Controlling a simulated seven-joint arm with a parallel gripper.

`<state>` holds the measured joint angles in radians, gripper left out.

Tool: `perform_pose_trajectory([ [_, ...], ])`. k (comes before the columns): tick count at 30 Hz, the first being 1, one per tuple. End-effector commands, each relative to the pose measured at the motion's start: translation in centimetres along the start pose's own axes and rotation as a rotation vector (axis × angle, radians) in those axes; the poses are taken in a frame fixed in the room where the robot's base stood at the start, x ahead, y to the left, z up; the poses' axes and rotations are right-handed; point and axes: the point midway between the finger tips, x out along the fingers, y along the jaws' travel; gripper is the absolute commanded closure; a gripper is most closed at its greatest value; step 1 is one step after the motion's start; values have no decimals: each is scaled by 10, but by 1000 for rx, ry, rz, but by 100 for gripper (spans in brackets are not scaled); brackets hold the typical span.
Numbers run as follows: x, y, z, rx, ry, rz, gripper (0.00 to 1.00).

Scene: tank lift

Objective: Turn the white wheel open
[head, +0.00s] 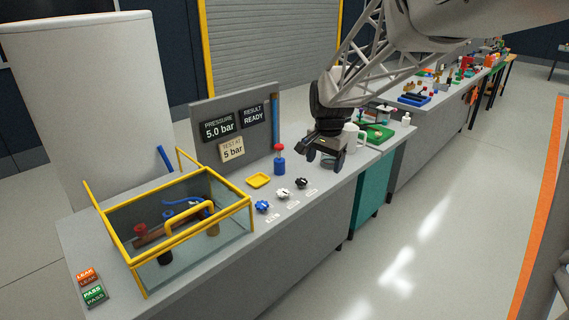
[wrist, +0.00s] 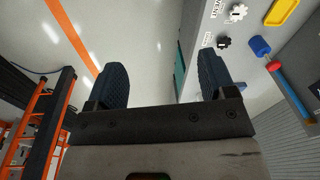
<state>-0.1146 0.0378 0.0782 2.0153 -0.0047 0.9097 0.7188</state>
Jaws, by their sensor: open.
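The white wheel (head: 282,194) sits on the grey bench top near its front edge, between a blue wheel (head: 262,206) and a black wheel (head: 301,183). The white wheel also shows at the top of the wrist view (wrist: 237,12), with the black wheel (wrist: 224,43) below it. My gripper (head: 325,157) is above the bench, to the right of the wheels and apart from them. In the wrist view its two dark fingers (wrist: 161,80) are spread, with only floor and bench side visible between them.
A yellow-framed glass tank (head: 167,238) stands left of the wheels. A yellow tray (head: 258,180) and a blue-and-red post (head: 279,165) are behind them. A white mug (head: 351,138) is close behind my gripper. A sign panel with "5.0 bar" (head: 219,127) stands at the back.

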Motion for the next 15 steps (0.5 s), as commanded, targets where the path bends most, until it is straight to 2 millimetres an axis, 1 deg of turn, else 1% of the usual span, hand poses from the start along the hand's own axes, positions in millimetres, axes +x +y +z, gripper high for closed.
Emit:
perform_pose_trajectory([
  [1, 7, -10, -7, 15, -5, 3, 23],
  [3, 16, -22, -16, 40, -9, 6, 23],
  [8, 38, -51, -34, 94, -19, 15, 23],
  [15, 76, -93, -60, 177, -32, 28, 23],
])
